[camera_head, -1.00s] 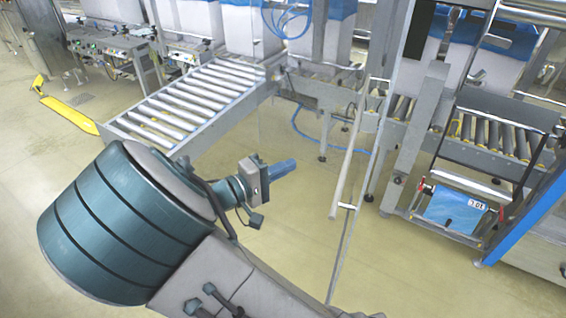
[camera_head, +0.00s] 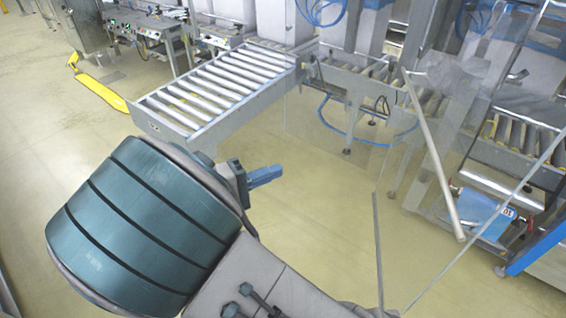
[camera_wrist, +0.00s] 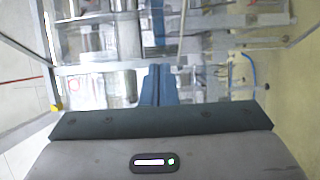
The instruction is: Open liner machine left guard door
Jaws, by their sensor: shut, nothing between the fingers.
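The guard door is a clear pane with thin grey edges, and its long pale handle bar (camera_head: 436,165) slants down to the right in the head view. The pane stands swung out at an angle, and I see the machine through it. My gripper (camera_head: 267,175) has blue fingers, shut and empty, to the left of the handle bar and apart from it. In the wrist view, the shut fingers (camera_wrist: 160,84) point toward the machine frames. I cannot tell the door's pane clearly in that view.
A roller conveyor (camera_head: 215,88) stands behind my gripper at the left. A blue roll (camera_head: 483,212) sits low on the machine at the right. A yellow floor piece (camera_head: 98,92) lies at the far left. The floor between conveyor and door is clear.

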